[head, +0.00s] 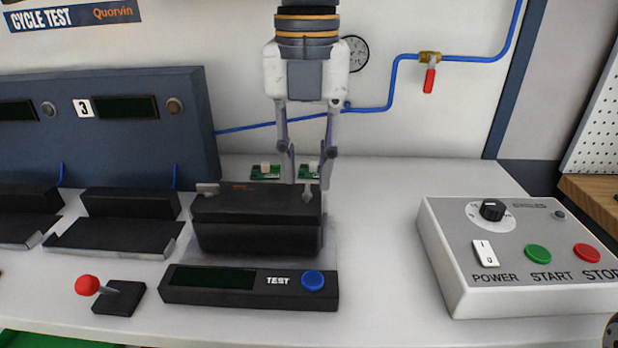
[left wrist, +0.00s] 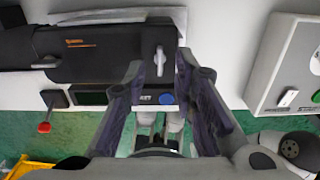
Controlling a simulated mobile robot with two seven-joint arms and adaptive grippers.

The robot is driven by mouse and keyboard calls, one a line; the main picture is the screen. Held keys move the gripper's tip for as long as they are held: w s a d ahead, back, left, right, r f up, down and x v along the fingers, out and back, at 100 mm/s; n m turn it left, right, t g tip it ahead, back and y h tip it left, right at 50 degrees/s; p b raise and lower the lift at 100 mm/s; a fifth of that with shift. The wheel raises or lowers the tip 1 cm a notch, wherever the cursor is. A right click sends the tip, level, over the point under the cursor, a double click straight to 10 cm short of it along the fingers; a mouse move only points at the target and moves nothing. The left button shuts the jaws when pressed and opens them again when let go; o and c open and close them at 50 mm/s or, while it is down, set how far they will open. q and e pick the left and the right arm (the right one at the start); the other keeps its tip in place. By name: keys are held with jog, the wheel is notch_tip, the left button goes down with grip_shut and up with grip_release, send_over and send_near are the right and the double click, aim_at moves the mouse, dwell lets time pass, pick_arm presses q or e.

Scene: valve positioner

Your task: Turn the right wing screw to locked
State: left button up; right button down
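The black valve positioner (head: 255,225) sits on the bench with a closed-looking lid. Its right wing screw (head: 307,192) is light grey, near the right end of the lid. In the left wrist view this wing screw (left wrist: 159,61) points up and down the picture, crosswise to the housing. The left wing screw (head: 208,188) lies lengthwise, and also shows in the left wrist view (left wrist: 46,62). My left gripper (head: 308,184) points down above the right wing screw, open, with its fingers (left wrist: 160,70) apart on either side. Contact cannot be told.
A TEST panel (head: 250,287) with a blue button lies in front of the positioner. A red-knobbed joystick (head: 118,297) is front left, a grey control box (head: 520,255) right. Small green boards (head: 265,172) lie behind. Bench is clear between positioner and control box.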

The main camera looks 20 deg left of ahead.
pick_arm(q)
notch_tip(320, 180, down, 2)
jog(key=shift+f, duration=0.15)
grip_shut()
